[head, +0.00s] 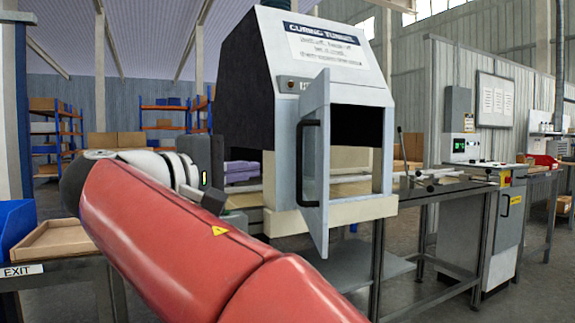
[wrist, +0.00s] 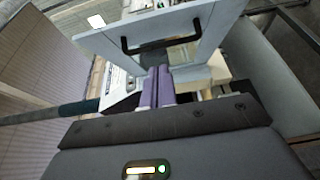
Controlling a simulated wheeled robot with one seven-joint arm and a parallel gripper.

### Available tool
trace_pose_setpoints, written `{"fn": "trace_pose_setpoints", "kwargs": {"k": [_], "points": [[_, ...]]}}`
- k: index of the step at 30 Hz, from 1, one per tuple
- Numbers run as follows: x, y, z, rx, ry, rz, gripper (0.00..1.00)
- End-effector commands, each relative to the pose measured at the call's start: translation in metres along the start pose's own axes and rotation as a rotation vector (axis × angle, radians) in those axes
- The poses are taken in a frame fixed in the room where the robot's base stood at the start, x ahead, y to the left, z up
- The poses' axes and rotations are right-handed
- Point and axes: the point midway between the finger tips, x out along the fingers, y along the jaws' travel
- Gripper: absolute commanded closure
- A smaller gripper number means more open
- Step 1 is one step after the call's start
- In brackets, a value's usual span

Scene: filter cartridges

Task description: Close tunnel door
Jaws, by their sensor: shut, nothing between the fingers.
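The curing tunnel (head: 250,80) is a dark and light grey hooded machine with a labelled front. Its light grey door (head: 323,225) stands open, swung out from the opening toward me. A black bar handle (head: 307,190) is on the door. In the wrist view the door (wrist: 205,45) and its handle (wrist: 125,45) lie just beyond my fingers. My gripper (head: 258,172) has purple fingers, shut and empty, pointing right toward the door from its left. The fingers (wrist: 158,75) also show in the wrist view. I cannot tell whether they touch the door.
A workbench (head: 420,192) with a lever device stands right of the tunnel, and a control cabinet (head: 462,150) is beyond it. At left are a wooden tray (head: 50,250) and a blue bin (head: 12,225) by an EXIT label. Orange shelves (head: 160,132) are far back.

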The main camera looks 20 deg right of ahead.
Motion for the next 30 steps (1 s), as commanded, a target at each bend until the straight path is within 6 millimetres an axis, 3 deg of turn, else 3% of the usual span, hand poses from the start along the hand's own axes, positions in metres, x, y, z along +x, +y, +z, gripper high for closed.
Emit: {"fn": "trace_pose_setpoints", "kwargs": {"k": [5,17,22,30], "points": [[0.021,0.001,0.001,0.001,-0.005,0.003,1.00],[0.104,0.001,0.003,0.000,-0.005,0.002,1.00],[0.119,0.001,0.021,0.000,-0.003,0.003,1.00],[0.127,0.000,0.029,-0.001,0.000,0.002,1.00]]}}
